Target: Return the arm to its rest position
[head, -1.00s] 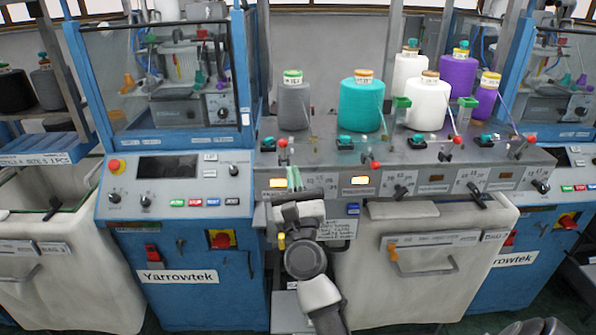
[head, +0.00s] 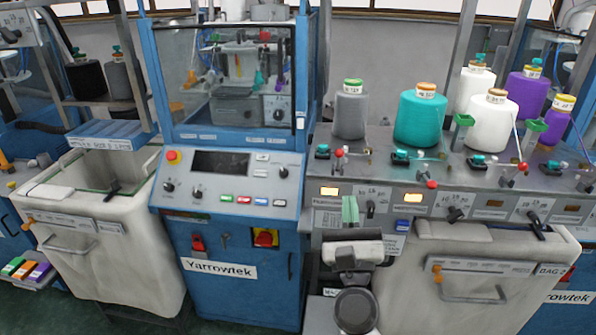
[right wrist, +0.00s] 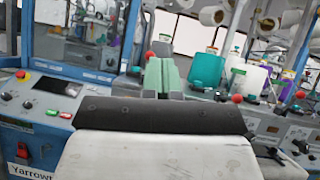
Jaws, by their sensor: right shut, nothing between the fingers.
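My right gripper (head: 350,209) is in the lower middle of the head view, with pale green fingers pointing up and away. The fingers are together and hold nothing. They stand in front of the cone bench's grey control panel, between two lit displays; I cannot tell the exact gap to the panel. My grey and black right wrist runs down from them to the bottom edge. In the right wrist view the same green fingers (right wrist: 160,76) are shut, beyond my dark and white wrist housing. My left gripper is not in view.
The grey bench (head: 465,203) carries a grey cone (head: 350,115), a teal cone (head: 419,118), white cones and purple cones. A blue Yarrowtek machine (head: 232,275) stands left of the arm. Pale bins stand at left (head: 110,255) and right (head: 450,285). Small levers stick up along the bench front.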

